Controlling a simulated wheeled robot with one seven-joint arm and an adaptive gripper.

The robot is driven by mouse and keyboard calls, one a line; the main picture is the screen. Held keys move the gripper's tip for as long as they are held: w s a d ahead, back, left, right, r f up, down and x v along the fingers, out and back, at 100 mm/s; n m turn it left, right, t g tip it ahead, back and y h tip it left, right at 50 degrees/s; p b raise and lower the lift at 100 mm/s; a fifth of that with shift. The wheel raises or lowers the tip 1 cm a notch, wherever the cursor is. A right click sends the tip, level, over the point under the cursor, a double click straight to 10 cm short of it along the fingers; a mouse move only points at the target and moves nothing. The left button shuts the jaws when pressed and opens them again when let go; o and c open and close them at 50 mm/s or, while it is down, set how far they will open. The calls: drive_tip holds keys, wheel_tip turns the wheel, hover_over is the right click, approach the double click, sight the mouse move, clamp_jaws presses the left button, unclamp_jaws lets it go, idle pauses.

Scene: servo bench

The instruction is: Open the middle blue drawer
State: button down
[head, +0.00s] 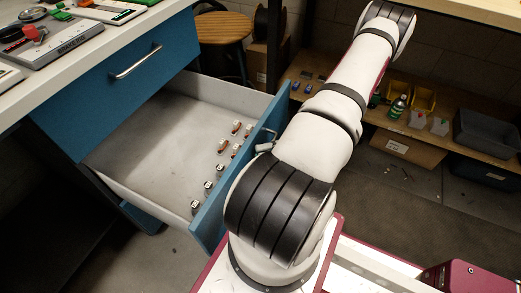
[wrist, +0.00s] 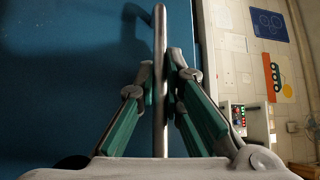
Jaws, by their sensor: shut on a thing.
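The middle blue drawer (head: 200,221) stands well out of the cabinet in the head view, its grey inside (head: 150,135) showing. Several small cylinders (head: 222,145) lie in it near the front. In the wrist view its blue front (wrist: 60,70) fills the left side, with the metal bar handle (wrist: 160,35) running up the middle. My gripper (wrist: 161,85) is shut on the handle, one finger on each side. In the head view my arm hides most of the drawer front, and the gripper cannot be made out clearly.
The upper blue drawer (head: 115,85) with its own handle is closed. Devices (head: 60,45) lie on the white worktop above. A wooden stool (head: 222,30) stands behind. A low shelf with bins (head: 485,130) is at the right.

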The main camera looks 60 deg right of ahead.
drive_tip(key=shift+f, duration=0.1)
drive_tip(key=c, duration=1.7)
unclamp_jaws()
drive_tip(key=v, duration=1.2)
